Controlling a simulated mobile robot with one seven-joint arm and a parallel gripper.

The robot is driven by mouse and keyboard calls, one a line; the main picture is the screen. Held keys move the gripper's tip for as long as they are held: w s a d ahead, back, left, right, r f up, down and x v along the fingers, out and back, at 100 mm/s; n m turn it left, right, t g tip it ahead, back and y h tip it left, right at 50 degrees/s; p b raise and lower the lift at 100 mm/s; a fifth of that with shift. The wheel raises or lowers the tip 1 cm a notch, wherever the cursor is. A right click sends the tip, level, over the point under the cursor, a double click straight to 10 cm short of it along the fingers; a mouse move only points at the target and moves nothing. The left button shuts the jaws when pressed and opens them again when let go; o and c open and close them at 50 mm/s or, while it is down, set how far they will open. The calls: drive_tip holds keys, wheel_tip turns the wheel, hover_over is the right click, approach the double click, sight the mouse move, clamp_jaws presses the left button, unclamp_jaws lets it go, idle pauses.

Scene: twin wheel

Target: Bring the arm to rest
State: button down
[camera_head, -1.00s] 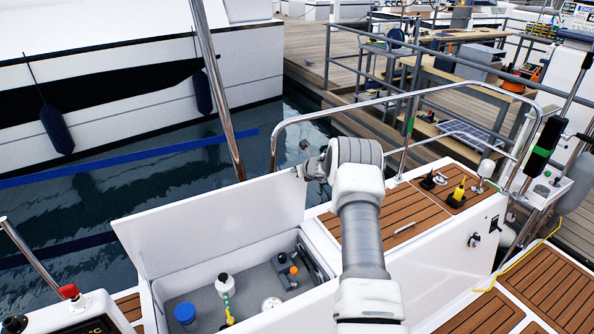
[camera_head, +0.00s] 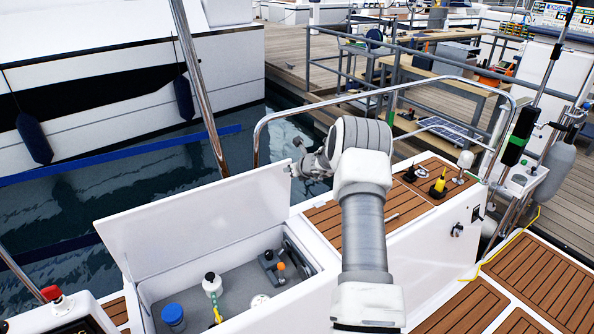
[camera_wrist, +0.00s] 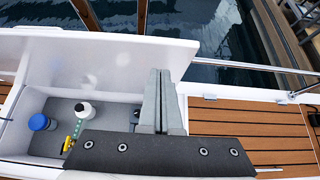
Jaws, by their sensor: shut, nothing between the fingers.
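My arm reaches up from the bottom of the head view and bends at a white and grey joint, with its end by the top right corner of a raised white locker lid (camera_head: 195,225). My gripper (camera_wrist: 161,75) shows in the wrist view with its two grey fingers together and nothing between them. The fingers appear over the lid and the open locker (camera_wrist: 60,108); whether they touch the lid I cannot tell. In the head view the fingers are small and hard to make out.
A steel rail (camera_head: 390,88) arches behind the teak seat (camera_head: 345,232). A yellow-handled item (camera_head: 438,186) stands on the seat. Water and a dock lie beyond.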

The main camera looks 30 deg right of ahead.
drive_tip(key=v, duration=0.6)
drive_tip(key=shift+r+b, duration=0.35)
drive_tip(key=shift+b, duration=0.1)
drive_tip(key=s+a+r+n+g+y, duration=0.1)
drive_tip(key=s+a+r+n+y, duration=0.15)
drive_tip(key=a+r+n, duration=0.65)
drive_tip(key=s+a+r+n+y, duration=0.1)
drive_tip(key=s+a+r+n, duration=0.5)
drive_tip(key=a, duration=0.6)
drive_tip(key=s+a+r+n+g, duration=0.2)
drive_tip(key=s+a+r+n, duration=0.45)
drive_tip(key=s+a, duration=0.25)
drive_tip(key=s+f+n+g+h, duration=0.1)
drive_tip(key=s+n, duration=0.6)
drive_tip(key=s, duration=0.5)
drive_tip(key=s+f+n+g+h, duration=0.1)
drive_tip(key=s+f+n+h, duration=0.1)
drive_tip(key=s+n, duration=0.5)
drive_tip(key=s, duration=0.5)
drive_tip(key=shift+s+a+g, duration=0.25)
drive_tip(key=shift+a+g, duration=0.05)
drive_tip(key=shift+a, duration=0.1)
drive_tip(key=shift+r+n+h, duration=0.1)
drive_tip(key=shift+n+h, duration=0.15)
